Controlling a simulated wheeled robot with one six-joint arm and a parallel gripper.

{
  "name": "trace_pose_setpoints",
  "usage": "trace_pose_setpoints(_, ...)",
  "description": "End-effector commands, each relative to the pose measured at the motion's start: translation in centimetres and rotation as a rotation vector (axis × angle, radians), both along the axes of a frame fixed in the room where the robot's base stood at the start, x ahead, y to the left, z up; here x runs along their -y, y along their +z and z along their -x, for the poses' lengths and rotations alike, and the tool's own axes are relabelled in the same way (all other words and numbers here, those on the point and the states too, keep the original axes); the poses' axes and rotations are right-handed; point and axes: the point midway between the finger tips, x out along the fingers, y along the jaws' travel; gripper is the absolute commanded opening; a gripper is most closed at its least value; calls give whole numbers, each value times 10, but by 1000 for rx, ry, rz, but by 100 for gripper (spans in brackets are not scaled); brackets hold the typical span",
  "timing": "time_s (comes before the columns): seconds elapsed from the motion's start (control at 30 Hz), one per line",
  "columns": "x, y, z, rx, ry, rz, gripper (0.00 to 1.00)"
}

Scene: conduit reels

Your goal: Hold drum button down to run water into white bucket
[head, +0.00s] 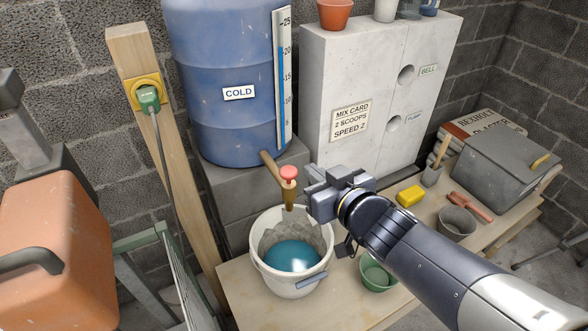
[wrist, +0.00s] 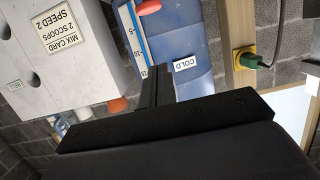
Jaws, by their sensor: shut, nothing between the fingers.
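The blue drum (head: 225,75) marked COLD stands on a grey block, and it also shows upside down in the wrist view (wrist: 195,40). A brass tap (head: 290,198) at its foot carries a red button (head: 289,172), and a red part like it shows in the wrist view (wrist: 148,7). The white bucket (head: 257,262) stands upright under the tap with blue water in it. I see no clear stream from the spout. My gripper (head: 309,185) is shut and empty, just right of the button in the head view. A small gap shows between them.
A grey concrete block (head: 345,65) stands behind, with a mix card on its face. On the bench are a green bowl (head: 377,273), a yellow sponge (head: 410,195), a grey cup (head: 457,222) and a grey box (head: 490,175). A wooden post with a green plug stands left.

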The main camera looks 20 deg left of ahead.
Motion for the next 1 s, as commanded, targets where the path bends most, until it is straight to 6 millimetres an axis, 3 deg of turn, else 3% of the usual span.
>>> trace_pose_setpoints(0.57,-70,-24,-55,-3,1,2,0)
trace_pose_setpoints(0.7,-68,-48,-55,-4,-1,3,0)
trace_pose_setpoints(1.0,-68,-63,-55,0,-1,1,0)
